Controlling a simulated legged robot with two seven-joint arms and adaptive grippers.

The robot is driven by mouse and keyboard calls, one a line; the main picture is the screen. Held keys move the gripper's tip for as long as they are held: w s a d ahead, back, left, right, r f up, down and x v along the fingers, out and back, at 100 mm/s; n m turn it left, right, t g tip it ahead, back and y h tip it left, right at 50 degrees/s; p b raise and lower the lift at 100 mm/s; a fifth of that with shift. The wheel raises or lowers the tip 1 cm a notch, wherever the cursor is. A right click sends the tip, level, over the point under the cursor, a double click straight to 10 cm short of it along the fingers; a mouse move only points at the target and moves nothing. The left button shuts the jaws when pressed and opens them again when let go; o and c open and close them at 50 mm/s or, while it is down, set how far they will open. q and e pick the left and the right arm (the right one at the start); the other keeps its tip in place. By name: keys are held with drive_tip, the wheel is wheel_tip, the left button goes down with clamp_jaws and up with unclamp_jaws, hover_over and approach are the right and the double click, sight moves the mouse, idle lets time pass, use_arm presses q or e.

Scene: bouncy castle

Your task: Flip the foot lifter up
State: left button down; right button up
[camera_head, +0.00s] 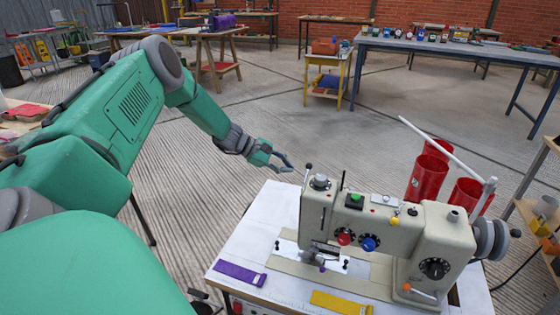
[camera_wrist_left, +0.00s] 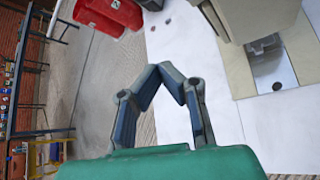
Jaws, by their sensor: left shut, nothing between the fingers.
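A cream sewing machine (camera_head: 385,228) stands on a white-topped table (camera_head: 243,240) at the lower right of the head view. Its presser foot area (camera_head: 318,256) is under the left end of the head. I cannot tell for sure which small lever is the foot lifter. A lever with an orange tip (camera_head: 415,291) sits low on the right of the body. My left gripper (camera_head: 286,162) is shut and empty, in the air beyond the machine's left end. In the left wrist view its fingertips (camera_wrist_left: 170,72) meet above the tabletop, with the machine's bed (camera_wrist_left: 285,70) to the right.
Red cone-like spools (camera_head: 427,178) and a pale slanted rod (camera_head: 440,150) stand behind the machine. A purple strip (camera_head: 240,273) and a yellow strip (camera_head: 340,303) lie at the table's front. The floor behind is open, with a yellow cart (camera_head: 326,75) further back.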

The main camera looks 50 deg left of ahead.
sight(306, 177)
use_arm(q)
drive_tip(key=d, duration=0.1)
drive_tip(key=w+d+r, duration=0.1)
drive_tip(key=d, duration=0.2)
drive_tip(key=shift+w+d+r+b, duration=0.15)
drive_tip(key=shift+w+d+b, duration=0.15)
drive_tip(key=shift+w+d, duration=0.1)
use_arm(e)
drive_tip(key=shift+d+f, duration=0.15)
drive_tip(key=shift+f, duration=0.45)
use_arm(q)
drive_tip(key=shift+r, duration=0.1)
use_arm(e)
drive_tip(key=shift+d+f, duration=0.15)
drive_tip(key=shift+d, duration=0.05)
